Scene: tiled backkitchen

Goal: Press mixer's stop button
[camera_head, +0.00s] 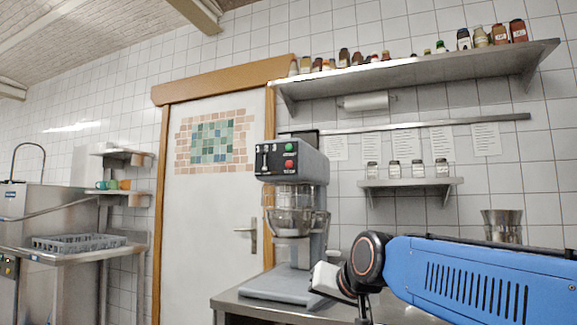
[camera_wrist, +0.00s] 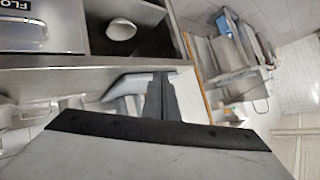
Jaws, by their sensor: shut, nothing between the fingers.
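The mixer (camera_head: 290,200) is a grey stand mixer with a bowl and wire guard, on a steel table left of my arm in the head view. Its dark front panel (camera_head: 268,158) carries a green button (camera_head: 289,147) above a red button (camera_head: 288,163); both are uncovered. My gripper shows in the wrist view (camera_wrist: 160,78) as dark fingers close together, with nothing visible between them. In the head view my blue arm reaches in from the right, its wrist low beside the mixer base; the fingertips are not clear there. I cannot identify the mixer in the wrist view.
A wall shelf (camera_head: 430,70) with jars hangs above the arm, and a smaller shelf (camera_head: 410,183) below it. A metal pot (camera_head: 502,225) stands behind my arm. A white door (camera_head: 205,220) is behind the mixer. The wrist view shows a white bowl (camera_wrist: 121,30) in a dark compartment.

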